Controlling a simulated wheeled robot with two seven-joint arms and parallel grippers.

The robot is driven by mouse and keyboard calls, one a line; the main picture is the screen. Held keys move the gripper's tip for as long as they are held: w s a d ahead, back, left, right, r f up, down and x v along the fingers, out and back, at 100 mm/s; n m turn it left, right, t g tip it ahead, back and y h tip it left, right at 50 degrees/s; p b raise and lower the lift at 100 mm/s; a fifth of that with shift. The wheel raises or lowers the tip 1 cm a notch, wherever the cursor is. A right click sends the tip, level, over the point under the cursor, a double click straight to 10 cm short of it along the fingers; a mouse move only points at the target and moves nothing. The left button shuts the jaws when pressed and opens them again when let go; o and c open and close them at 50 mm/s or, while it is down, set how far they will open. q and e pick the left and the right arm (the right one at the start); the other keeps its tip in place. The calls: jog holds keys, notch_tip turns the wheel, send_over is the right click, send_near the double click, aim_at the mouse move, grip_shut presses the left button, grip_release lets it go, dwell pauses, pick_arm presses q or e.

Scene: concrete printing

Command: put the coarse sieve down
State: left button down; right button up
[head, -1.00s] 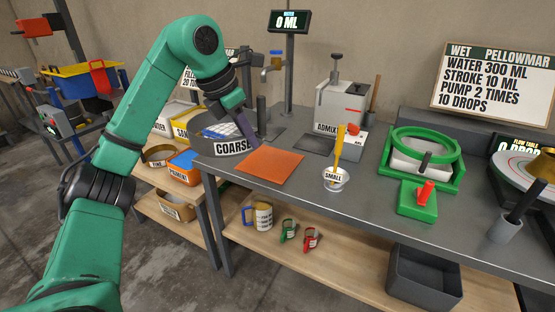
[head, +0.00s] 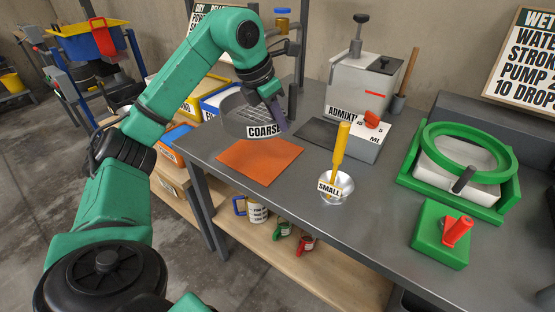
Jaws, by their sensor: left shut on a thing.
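The coarse sieve (head: 236,124) is a round grey sieve with a white label reading COARS, partly covered by my gripper. It is at the back left of the grey table, just behind the orange mat (head: 259,162). My left gripper (head: 281,122) comes down from above and is shut on the sieve's right side. The sieve looks roughly level; whether its underside touches anything cannot be told. My right gripper is not in view.
A green frame (head: 462,165) and a green block (head: 441,240) are further right. The orange mat is bare.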

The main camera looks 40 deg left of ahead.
aim_at(264, 127)
pick_arm(q)
jog(key=f, duration=0.3)
jog(key=f+b, duration=0.1)
jog(key=f, duration=0.7)
jog(key=shift+w+f+b, duration=0.25)
jog(key=shift+w+b, duration=0.05)
jog(key=shift+b, duration=0.05)
jog(key=shift+w, duration=0.15)
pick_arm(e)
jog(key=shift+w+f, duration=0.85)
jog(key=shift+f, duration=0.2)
pick_arm(q)
jog(key=shift+f, duration=0.2)
jog(key=c, duration=1)
grip_release()
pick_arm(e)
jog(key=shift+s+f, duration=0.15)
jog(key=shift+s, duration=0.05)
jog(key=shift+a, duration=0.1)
pick_arm(q)
jog(key=shift+r, duration=0.25)
jog(key=p+v, duration=0.1)
jog(key=v, duration=1.1)
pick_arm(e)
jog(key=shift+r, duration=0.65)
pick_arm(q)
jog(key=shift+r, duration=0.1)
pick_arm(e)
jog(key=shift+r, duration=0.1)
